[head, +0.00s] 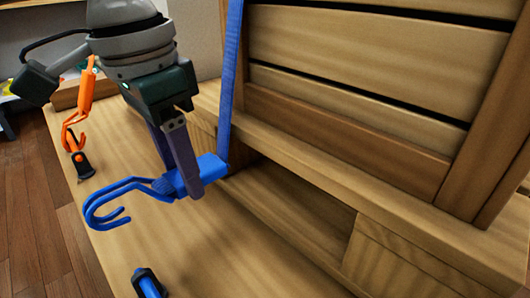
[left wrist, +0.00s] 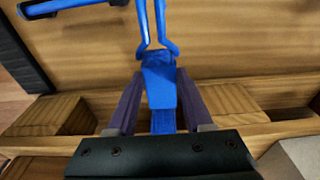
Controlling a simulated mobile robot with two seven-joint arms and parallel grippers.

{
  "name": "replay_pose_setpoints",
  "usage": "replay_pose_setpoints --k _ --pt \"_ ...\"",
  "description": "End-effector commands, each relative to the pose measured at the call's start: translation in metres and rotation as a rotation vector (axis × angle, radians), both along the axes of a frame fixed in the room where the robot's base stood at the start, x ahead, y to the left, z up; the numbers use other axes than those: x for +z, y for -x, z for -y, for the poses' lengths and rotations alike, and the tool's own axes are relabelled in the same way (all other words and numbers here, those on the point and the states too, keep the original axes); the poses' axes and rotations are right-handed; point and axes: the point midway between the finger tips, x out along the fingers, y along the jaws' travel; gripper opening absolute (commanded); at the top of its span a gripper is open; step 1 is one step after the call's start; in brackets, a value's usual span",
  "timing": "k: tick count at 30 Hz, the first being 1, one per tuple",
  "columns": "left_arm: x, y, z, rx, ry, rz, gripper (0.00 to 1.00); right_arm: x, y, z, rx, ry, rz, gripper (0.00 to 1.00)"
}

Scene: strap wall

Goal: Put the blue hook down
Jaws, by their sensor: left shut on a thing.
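My left gripper (head: 182,176) is shut on the blue hook (head: 118,197), holding it by its block-like body. The hook's curved wire end points left in the head view, over the wooden table. A blue strap (head: 230,80) runs up from the hook's body along the wooden slatted panel. In the left wrist view the hook's body (left wrist: 159,85) sits between the two purple-grey fingers, with its wires pointing up the picture. I cannot tell whether the hook touches the table. My right gripper is not in view.
The slatted wooden structure (head: 370,50) stands to the right of the gripper. An orange hook (head: 86,95) with a black-ended piece lies at the left edge of the table (head: 200,250). A blue and black piece (head: 148,284) is at the front. The table between is clear.

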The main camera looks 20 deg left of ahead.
Motion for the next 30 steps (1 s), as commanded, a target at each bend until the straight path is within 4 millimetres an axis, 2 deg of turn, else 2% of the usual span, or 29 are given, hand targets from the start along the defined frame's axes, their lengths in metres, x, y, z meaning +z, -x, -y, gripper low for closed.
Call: replay_pose_setpoints --k 1,8,15,30 --pt "-0.015 0.000 0.000 0.000 -0.001 -0.001 0.31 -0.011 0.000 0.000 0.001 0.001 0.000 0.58" --pt "-0.031 0.000 0.000 0.000 -0.001 0.001 0.31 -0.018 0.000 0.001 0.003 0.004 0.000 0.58" --pt "-0.068 0.000 0.000 0.000 -0.001 0.000 0.31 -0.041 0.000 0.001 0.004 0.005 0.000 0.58" --pt "-0.073 0.000 0.001 0.001 0.001 0.001 0.31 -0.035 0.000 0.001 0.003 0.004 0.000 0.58"
